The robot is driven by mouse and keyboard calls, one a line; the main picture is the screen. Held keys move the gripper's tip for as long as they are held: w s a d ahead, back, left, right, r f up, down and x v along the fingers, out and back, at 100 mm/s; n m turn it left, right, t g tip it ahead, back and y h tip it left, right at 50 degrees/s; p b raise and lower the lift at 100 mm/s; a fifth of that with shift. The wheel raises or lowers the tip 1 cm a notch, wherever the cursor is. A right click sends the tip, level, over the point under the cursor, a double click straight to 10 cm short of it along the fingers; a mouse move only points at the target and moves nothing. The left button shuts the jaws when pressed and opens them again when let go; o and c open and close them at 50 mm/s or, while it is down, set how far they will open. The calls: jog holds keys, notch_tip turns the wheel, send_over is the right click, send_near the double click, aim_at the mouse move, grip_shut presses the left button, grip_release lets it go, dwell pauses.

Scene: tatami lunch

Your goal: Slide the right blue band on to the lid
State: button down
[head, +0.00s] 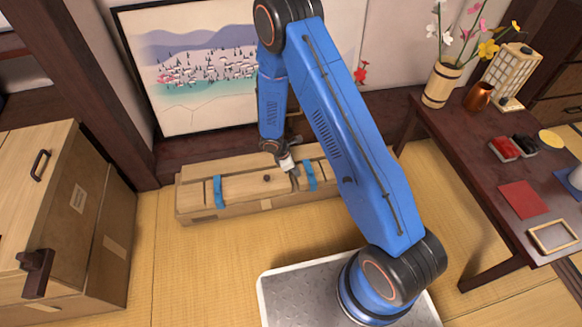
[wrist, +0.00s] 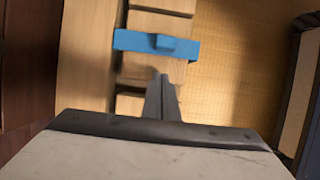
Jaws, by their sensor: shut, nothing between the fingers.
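A long wooden box (head: 240,206) lies on the tatami, with a flat wooden lid (head: 248,187) that bears a small dark knob (head: 267,178). The right blue band (head: 309,176) crosses the box top near its right part. In the wrist view the right blue band (wrist: 125,40) shows a raised block at its middle. The left blue band (head: 218,191) lies across the left part. My gripper (head: 296,184) is shut and empty, just left of the right band. In the wrist view my gripper's fingertips (wrist: 162,78) are close to the raised block; contact cannot be told.
A painted screen (head: 240,65) stands behind the box. A wooden cabinet (head: 60,200) is at left. A dark low table (head: 480,160) with a vase (head: 441,85) and several small things is at right. Tatami (head: 200,265) in front of the box is clear.

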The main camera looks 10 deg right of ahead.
aim_at(307, 175)
jog(key=shift+d+r, duration=0.2)
jog(key=shift+d, duration=1.4)
jog(key=d, duration=1.2)
jog(key=shift+d, duration=0.35)
jog(key=a, duration=0.4)
jog(key=shift+w+a, duration=0.1)
jog(key=shift+a, duration=0.2)
jog(key=v, duration=1)
